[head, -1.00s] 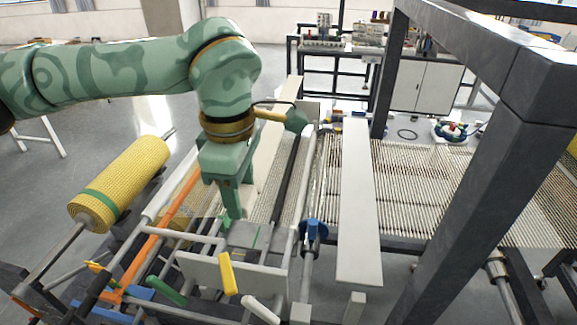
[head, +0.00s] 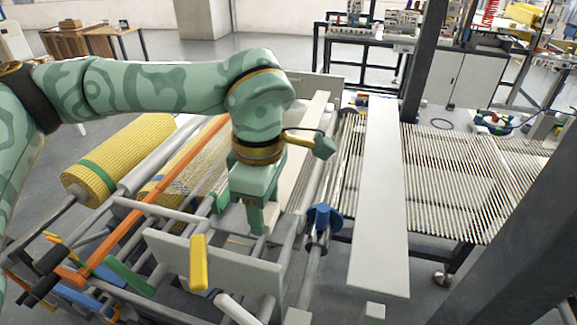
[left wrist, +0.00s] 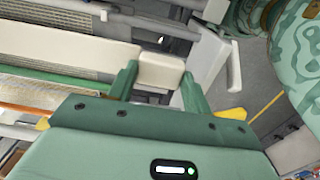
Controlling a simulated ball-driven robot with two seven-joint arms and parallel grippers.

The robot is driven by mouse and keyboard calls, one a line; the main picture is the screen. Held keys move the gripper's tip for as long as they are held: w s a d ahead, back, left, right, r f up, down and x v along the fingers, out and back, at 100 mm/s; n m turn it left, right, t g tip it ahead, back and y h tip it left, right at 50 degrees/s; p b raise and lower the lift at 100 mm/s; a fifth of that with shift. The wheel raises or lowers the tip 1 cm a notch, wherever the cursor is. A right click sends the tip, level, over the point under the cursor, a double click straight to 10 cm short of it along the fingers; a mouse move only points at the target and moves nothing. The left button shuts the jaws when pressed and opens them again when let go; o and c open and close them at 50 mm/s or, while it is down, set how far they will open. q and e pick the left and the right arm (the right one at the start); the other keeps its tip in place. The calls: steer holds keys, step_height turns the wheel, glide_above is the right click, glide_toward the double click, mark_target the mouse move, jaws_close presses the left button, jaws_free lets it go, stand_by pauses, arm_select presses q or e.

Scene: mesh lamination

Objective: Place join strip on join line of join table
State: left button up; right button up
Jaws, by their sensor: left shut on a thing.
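My left gripper (head: 262,222) is shut on the near end of a long cream strip, which I take as the join strip (head: 312,128). The strip runs away from the gripper toward the back of the frame. In the left wrist view, the fingers (left wrist: 158,82) close on both sides of its pale end (left wrist: 161,68), and the strip's length (left wrist: 70,40) reaches left. The strip lies over the table area between the yellow mesh and the white corded bed; I cannot tell whether it touches the surface. A green line (left wrist: 50,76) runs alongside it. My right gripper is out of view.
A yellow mesh roll (head: 120,160) and an orange bar (head: 150,200) lie to the left. A pale front panel with a yellow handle (head: 198,262) stands near. A blue clamp (head: 322,216) and a long white board (head: 378,200) are right of the gripper. A dark post rises at right.

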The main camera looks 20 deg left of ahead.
arm_select(q)
steer(key=shift+w+f, duration=0.1)
steer(key=shift+f, duration=0.75)
steer(key=shift+w+a+f, duration=0.15)
steer(key=shift+w+f, duration=0.1)
steer(key=w+a+f, duration=0.2)
steer(key=w+f, duration=0.1)
steer(key=w+a+f+b, duration=0.1)
steer(key=w+a+f, duration=0.1)
steer(key=w+a, duration=0.1)
steer(key=w+a+f+b, duration=0.1)
steer(key=w+a+f, duration=0.1)
steer(key=w+f, duration=0.1)
steer(key=shift+w+a+f, duration=0.15)
steer(key=shift+w+f, duration=0.15)
steer(key=shift+w, duration=0.25)
steer(key=shift+w+f+b, duration=0.15)
steer(key=shift+f+b, duration=0.05)
steer(key=shift+b, duration=0.1)
steer(key=f, duration=0.2)
steer(key=f+b, duration=0.1)
steer(key=shift+w+a+f, duration=0.25)
steer(key=shift+f, duration=0.15)
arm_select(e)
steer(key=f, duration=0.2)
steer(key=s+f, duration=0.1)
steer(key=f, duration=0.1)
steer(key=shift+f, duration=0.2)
arm_select(q)
steer(key=shift+r, duration=0.1)
